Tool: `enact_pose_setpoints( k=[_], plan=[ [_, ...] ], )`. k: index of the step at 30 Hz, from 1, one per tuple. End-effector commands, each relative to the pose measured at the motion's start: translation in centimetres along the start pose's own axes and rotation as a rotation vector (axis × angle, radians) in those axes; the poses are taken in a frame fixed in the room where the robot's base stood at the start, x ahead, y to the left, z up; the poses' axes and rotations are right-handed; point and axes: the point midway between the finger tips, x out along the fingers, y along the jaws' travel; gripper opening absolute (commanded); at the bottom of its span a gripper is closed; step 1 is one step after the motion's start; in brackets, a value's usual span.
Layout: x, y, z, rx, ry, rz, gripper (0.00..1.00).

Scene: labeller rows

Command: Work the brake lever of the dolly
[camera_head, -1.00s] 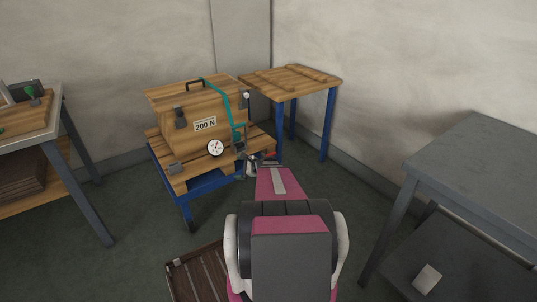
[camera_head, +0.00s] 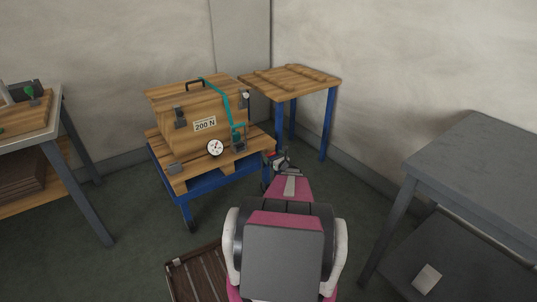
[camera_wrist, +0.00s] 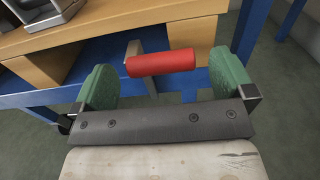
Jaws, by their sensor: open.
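The dolly (camera_head: 205,185) has a blue frame and a slatted wooden deck and stands left of my gripper (camera_head: 280,161) in the head view. Its brake lever shows in the wrist view as a red cylindrical grip (camera_wrist: 162,63) on a pale metal arm, in front of the blue frame. In the wrist view my gripper (camera_wrist: 165,80) has its green pads wide apart. The red grip lies crosswise in the picture between the pads, just beyond them, with a gap on each side. Nothing is held. In the head view only a small red bit shows beside my gripper.
A wooden case (camera_head: 185,130) with a gauge, a 200 N label and a teal strap sits on the dolly. A wood-topped blue table (camera_head: 300,78) stands behind. A grey table (camera_head: 480,165) is at right, a workbench (camera_head: 50,130) at left, a slatted brown crate (camera_head: 195,275) in front.

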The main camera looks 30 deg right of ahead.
Motion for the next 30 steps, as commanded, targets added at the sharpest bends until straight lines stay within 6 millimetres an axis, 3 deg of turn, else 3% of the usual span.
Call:
enact_pose_setpoints(
  k=[3, 9, 21, 27, 30],
  plan=[
    [2.2, -0.1, -0.1, 0.000, 0.000, 0.000, 1.00],
    [4.2, -0.1, 0.0, -0.001, 0.000, 0.000, 1.00],
    [4.7, 0.0, 0.0, -0.001, 0.001, 0.000, 1.00],
    [4.7, -0.1, 0.0, -0.001, 0.000, -0.001, 0.37],
    [4.7, -0.1, 0.0, 0.000, 0.000, -0.003, 0.37]
  ],
)
